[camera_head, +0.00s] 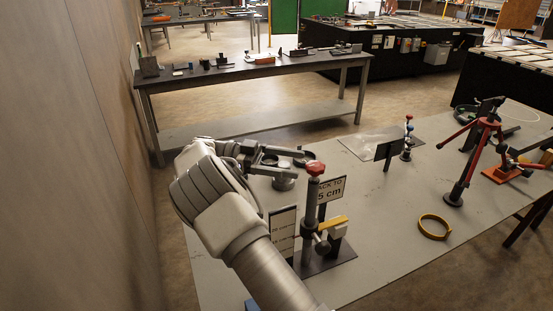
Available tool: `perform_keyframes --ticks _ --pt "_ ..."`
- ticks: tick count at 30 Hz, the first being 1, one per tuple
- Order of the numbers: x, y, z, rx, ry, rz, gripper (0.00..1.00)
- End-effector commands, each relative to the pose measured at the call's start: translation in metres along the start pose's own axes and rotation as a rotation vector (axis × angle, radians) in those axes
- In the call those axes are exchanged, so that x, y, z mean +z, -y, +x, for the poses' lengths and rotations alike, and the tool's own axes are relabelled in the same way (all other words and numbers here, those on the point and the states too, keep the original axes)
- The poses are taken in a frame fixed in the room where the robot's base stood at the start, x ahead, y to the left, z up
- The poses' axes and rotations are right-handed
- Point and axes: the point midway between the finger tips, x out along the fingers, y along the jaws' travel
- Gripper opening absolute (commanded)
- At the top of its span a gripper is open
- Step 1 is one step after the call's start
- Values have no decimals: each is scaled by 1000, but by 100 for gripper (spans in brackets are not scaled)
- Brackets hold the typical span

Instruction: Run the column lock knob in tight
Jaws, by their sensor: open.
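A grey column (312,203) stands upright on a dark base plate (326,259) at the near left of the table. A red knob (315,168) caps its top. Lower down, a collar carries a yellow arm (333,223) and a small grey knob (322,246) at its side. I cannot tell for sure which of the two is the column lock knob, or how tight either is. My gripper (300,162) is open, its fingers pointing right, behind and just left of the red knob in the picture. It appears apart from the column; its depth is hard to judge.
A sign reading "5 cm" (331,189) stands behind the column, another sign (283,232) to its left. A yellow ring (434,227) lies on the grey table (385,260). A red tripod (470,160) and a small stand (407,138) are farther right. A wall (85,150) borders the left.

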Motion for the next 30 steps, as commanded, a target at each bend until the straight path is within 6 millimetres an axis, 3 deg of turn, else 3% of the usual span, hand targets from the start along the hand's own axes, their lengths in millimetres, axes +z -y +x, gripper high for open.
perform_keyframes --ticks 15,30 --pt "0 0 -28 3 -2 2 90" --pt "-1 0 -32 -1 0 1 90"
